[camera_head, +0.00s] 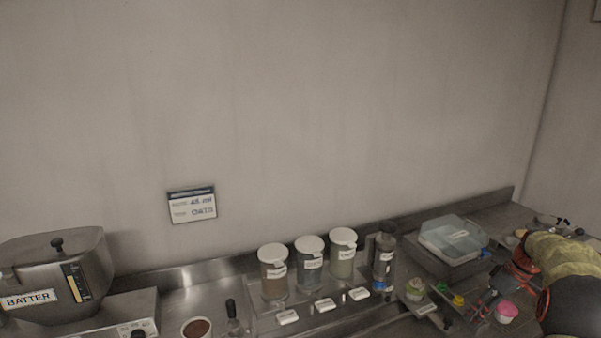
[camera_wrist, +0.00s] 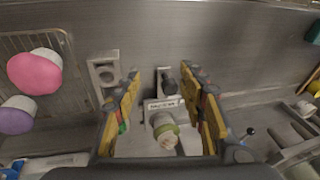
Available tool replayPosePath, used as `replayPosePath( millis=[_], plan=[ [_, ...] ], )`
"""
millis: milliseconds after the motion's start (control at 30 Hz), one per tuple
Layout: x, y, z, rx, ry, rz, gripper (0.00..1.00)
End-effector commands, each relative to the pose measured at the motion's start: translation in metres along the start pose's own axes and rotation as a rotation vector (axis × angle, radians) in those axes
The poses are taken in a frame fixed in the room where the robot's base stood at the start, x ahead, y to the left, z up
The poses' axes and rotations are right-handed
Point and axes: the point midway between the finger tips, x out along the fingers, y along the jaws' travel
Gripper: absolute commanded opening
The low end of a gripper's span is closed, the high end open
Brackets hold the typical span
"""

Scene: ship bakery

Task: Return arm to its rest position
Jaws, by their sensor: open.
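My gripper (camera_wrist: 165,85) is open in the wrist view, its two yellow-and-grey fingers apart on either side of the picture's middle. A small cup with a green band and a pale top (camera_wrist: 165,130) shows between the fingers, with a labelled plate (camera_wrist: 163,103) just behind it. The fingers do not appear closed on the cup; I cannot tell how far it is from them.
A pink-topped cup (camera_wrist: 35,73) and a purple-topped one (camera_wrist: 15,116) stand at left in the wrist view. In the head view, lidded jars (camera_head: 310,265), a clear-lidded box (camera_head: 452,240), a batter machine (camera_head: 55,275) and a brown-filled bowl (camera_head: 197,328) line the counter.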

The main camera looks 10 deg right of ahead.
Motion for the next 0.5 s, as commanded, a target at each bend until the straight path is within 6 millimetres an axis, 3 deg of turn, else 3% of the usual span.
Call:
replayPosePath(
  millis=[200,500],
  plan=[
    [-0.009,-0.075,0.019,0.369,-0.055,0.08,0.41],
    [-0.031,-0.209,0.035,0.617,-0.036,0.218,0.41]
  ],
)
